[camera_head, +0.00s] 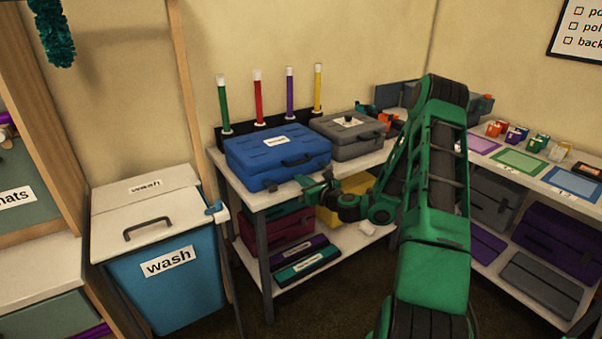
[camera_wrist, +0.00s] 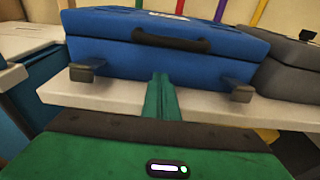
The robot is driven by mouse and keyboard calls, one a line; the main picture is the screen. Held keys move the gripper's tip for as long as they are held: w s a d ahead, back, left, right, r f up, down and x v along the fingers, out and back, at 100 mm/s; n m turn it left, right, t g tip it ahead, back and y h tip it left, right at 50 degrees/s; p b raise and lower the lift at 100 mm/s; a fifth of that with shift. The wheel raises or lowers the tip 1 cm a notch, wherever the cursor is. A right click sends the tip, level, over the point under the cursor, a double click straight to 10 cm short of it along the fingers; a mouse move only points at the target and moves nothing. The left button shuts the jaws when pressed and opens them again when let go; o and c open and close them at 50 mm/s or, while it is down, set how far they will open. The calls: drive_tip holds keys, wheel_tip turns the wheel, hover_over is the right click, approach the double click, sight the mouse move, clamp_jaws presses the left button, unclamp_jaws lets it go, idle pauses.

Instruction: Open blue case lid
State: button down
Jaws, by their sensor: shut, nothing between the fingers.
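The blue case (camera_head: 277,155) lies on the left end of the white-topped table, its lid shut. A white label is on top and a dark handle (camera_wrist: 172,40) is on its front. In the wrist view the case's front (camera_wrist: 150,62) fills the upper middle, with a dark tab low at the left (camera_wrist: 86,71) and right (camera_wrist: 242,93). My gripper (camera_wrist: 162,78) has its green fingers together and empty, pointing at the case front below the handle, between the tabs. In the head view my gripper (camera_head: 304,181) is at the table's front edge; contact cannot be told.
A grey case (camera_head: 347,141) stands close right of the blue case. Several coloured sticks (camera_head: 257,98) stand in a black rack behind. A blue wash bin (camera_head: 168,272) is at the left. Cases lie on the shelf below. The tabletop (camera_head: 262,198) has a narrow bare strip in front.

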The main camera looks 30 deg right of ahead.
drive_tip(key=shift+w+r, duration=0.35)
drive_tip(key=shift+s+r, duration=0.2)
drive_tip(key=shift+r, duration=0.6)
drive_tip(key=shift+s+r, duration=0.2)
drive_tip(key=shift+r, duration=0.55)
